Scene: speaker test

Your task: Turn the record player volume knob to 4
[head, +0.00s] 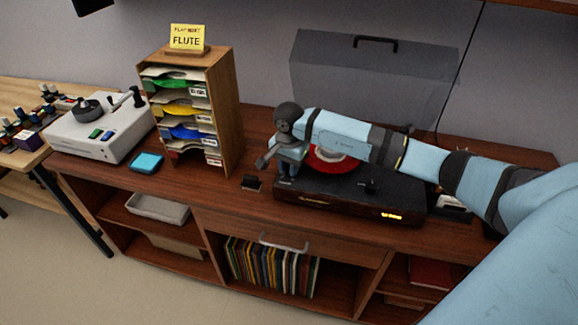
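The black record player (335,198) sits on the wooden cabinet, with a red-and-white record (325,163) on it partly hidden by my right arm. Its front right shows a small lit orange display (391,217), too small to read. A small dark knob-like part (370,187) stands on its top, right of the middle; I cannot tell whether it is the volume knob. My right gripper (272,168) hangs at the player's left end, pointing down and left. I cannot tell its finger opening or whether it touches the player. My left gripper is not in view.
A clear lid (370,75) stands raised behind the player. A wooden sorter (231,105) with colored sleeves and a yellow "FLUTE" sign (186,37) stands to the left. Further left are a white device (85,140) and a blue pad (146,163).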

